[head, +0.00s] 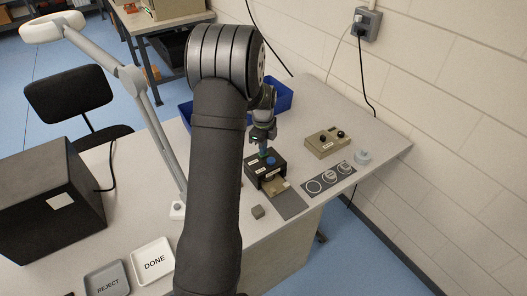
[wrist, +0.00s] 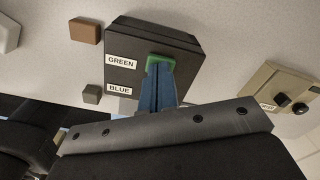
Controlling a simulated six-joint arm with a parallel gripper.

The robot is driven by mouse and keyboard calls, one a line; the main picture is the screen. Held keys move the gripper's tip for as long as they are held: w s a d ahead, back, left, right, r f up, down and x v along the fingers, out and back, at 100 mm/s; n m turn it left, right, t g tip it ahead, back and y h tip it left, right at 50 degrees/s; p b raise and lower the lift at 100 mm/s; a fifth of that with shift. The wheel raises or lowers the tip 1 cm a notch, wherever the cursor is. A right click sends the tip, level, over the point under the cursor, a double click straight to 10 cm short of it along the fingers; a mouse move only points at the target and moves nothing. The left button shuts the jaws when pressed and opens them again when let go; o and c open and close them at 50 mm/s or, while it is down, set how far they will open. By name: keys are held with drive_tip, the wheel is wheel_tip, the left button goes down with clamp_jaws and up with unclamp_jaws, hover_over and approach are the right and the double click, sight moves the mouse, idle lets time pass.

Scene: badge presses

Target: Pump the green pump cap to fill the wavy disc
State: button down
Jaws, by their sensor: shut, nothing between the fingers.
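The black pump box (head: 252,172) stands on the bench in the head view. It also shows in the wrist view (wrist: 122,50), with white labels reading GREEN and BLUE. The green pump cap (wrist: 152,60) is on its top, beside the GREEN label. My gripper (wrist: 158,70) is shut and empty, its blue fingertips over the green cap; whether they touch it I cannot tell. A blue cap (head: 271,160) shows on the box in the head view; the fingers hide it in the wrist view. I cannot make out a wavy disc for certain.
A tan control box (head: 327,143) with black knobs stands to the right. A dark card with round pictures (head: 328,179) and a pale round piece (head: 362,157) lie nearby. A small grey block (head: 258,212) and DONE (head: 139,267) and REJECT (head: 91,279) trays are nearer.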

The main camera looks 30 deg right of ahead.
wheel_tip(320, 180, up, 8)
idle(1.0)
idle(0.4)
drive_tip(key=shift+f, duration=2.7)
drive_tip(key=shift+f, duration=0.35)
drive_tip(key=shift+f, duration=1)
idle(1.0)
